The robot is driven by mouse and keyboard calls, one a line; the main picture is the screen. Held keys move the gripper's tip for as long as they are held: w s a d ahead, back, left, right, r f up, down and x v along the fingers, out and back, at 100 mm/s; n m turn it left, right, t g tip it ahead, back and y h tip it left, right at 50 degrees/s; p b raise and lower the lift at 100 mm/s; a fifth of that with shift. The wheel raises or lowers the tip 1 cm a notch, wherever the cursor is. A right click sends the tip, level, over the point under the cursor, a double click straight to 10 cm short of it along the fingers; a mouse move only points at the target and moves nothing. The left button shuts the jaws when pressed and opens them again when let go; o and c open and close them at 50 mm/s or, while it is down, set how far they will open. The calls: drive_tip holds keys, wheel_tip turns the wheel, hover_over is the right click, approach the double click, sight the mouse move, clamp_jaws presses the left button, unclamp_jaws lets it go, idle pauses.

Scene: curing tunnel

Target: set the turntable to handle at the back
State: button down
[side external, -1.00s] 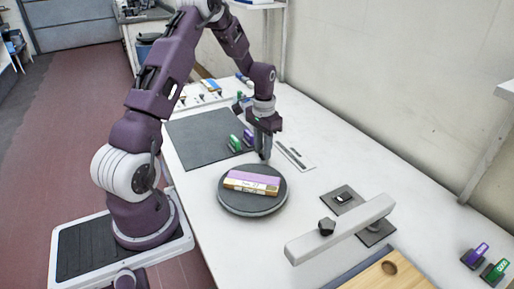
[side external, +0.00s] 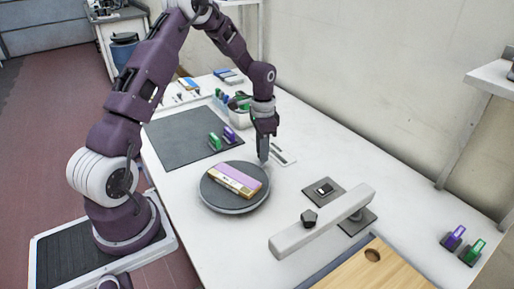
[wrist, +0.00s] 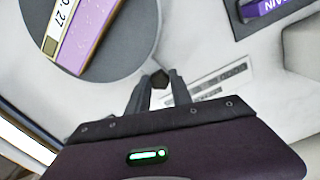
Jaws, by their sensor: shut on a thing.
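The turntable (side external: 217,203) is a dark grey round disc on the white bench, and its edge also shows at upper left in the wrist view (wrist: 135,35). A purple and cream block with printed text (side external: 236,180) lies on it, tilted down to the right in the side view. My gripper (side external: 263,158) is low at the disc's far right edge. In the wrist view its fingertips (wrist: 159,84) are closed around a small dark knob (wrist: 159,78), which looks like the turntable's handle. The join between knob and disc is not clear.
A dark mat (side external: 178,138) with green and purple clips lies behind the turntable. A printed strip (side external: 283,156) lies just beyond my gripper. A pale bar with a black knob (side external: 325,222) and a wooden board (side external: 350,272) are in front at right.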

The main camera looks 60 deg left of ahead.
drive_tip(key=shift+w+d+m, duration=0.25)
drive_tip(key=shift+d+m, duration=0.65)
drive_tip(key=shift+d, duration=0.1)
drive_tip(key=shift+w+d+m, duration=0.2)
drive_tip(key=shift+d+m, duration=0.7)
drive_tip(key=shift+d, duration=0.15)
drive_tip(key=c, duration=1.1)
unclamp_jaws()
drive_tip(key=shift+c, duration=0.2)
wheel_tip(320, 180, up, 7)
